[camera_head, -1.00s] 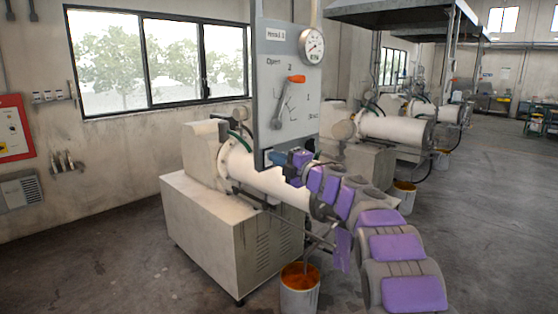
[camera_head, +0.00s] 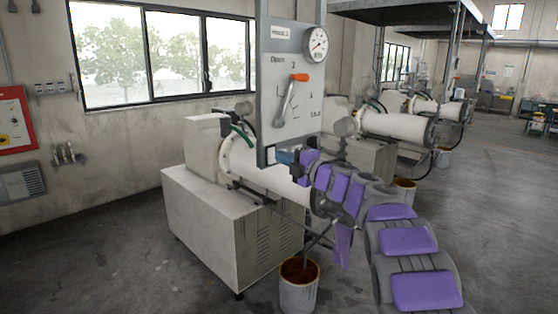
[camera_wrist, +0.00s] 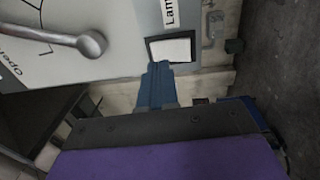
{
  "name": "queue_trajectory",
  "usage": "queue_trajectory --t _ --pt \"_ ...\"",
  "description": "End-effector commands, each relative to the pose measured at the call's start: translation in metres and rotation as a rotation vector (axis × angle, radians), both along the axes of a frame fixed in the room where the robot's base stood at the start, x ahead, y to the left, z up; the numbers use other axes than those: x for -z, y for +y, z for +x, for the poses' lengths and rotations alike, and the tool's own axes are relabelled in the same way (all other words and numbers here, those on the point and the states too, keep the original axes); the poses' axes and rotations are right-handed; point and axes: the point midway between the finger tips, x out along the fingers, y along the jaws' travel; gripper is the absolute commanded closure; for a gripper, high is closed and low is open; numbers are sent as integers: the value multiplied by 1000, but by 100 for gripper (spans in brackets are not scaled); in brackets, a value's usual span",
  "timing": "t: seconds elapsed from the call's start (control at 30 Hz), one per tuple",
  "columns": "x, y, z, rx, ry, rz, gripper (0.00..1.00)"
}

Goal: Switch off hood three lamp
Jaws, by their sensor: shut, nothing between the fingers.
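A grey panel (camera_head: 287,95) hangs above the first machine, with a tag at its top whose number I cannot read surely. In the wrist view, a white rocker switch (camera_wrist: 171,49) in a dark frame sits by the panel's edge, beside a label (camera_wrist: 170,12) reading "Lam", the rest cut off. My gripper (camera_wrist: 158,68) is shut and empty, its blue fingertips at the switch's near edge; I cannot tell whether they touch.
An orange-tipped lever (camera_head: 290,95) and a round gauge (camera_head: 316,44) are on the same panel; the lever's knob (camera_wrist: 92,44) is left of my fingertips in the wrist view. Below are the mill (camera_head: 215,220) and a bucket (camera_head: 299,290). The floor at left is clear.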

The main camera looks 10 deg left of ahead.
Motion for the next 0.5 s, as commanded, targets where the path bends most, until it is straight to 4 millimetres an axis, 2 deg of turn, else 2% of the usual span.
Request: queue_trajectory --t 0.03,0.1,0.5 --pt "-2 -12 -6 3 0 2 100" --pt "-4 -22 -12 6 1 2 100" --pt "-9 -50 -50 5 1 -12 100"
